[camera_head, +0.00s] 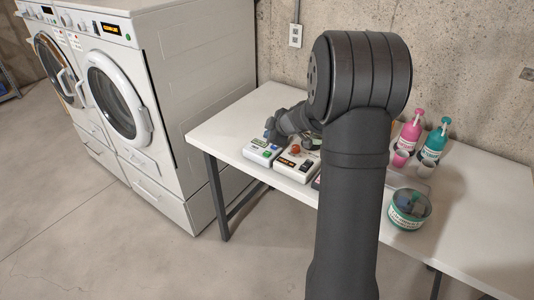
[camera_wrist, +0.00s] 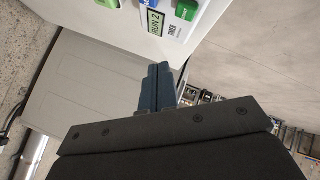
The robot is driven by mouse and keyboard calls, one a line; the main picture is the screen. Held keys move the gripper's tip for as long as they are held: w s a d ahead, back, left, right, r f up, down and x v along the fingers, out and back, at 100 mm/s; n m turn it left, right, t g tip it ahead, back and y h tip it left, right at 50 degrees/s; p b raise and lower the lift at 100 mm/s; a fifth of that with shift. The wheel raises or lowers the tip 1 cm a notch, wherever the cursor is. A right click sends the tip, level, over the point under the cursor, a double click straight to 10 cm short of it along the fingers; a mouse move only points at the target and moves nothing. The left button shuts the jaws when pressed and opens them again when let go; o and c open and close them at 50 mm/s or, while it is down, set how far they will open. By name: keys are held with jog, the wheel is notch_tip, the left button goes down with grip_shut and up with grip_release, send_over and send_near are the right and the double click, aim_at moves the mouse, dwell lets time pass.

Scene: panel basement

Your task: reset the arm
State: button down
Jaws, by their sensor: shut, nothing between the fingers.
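My gripper (camera_head: 271,131) is at the far left end of my arm, close to a white control box (camera_head: 262,153) with green and blue buttons on the table. In the wrist view its dark blue fingers (camera_wrist: 158,84) are together with nothing between them. The same box fills the top of the wrist view, with a green button (camera_wrist: 187,9) and a label reading RUN 2 (camera_wrist: 152,22).
A second box (camera_head: 297,163) with a red knob is beside the first. My arm hides the table's middle. Pink (camera_head: 410,131) and teal (camera_head: 435,141) bottles and a round tub (camera_head: 409,209) stand right. White washing machines (camera_head: 118,95) stand left of the table (camera_head: 255,111).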

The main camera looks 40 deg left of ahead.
jog(key=shift+f, duration=0.1)
dwell(0.5)
jog(key=shift+f, duration=0.95)
notch_tip(320, 180, up, 6)
jog(key=shift+f, duration=0.1)
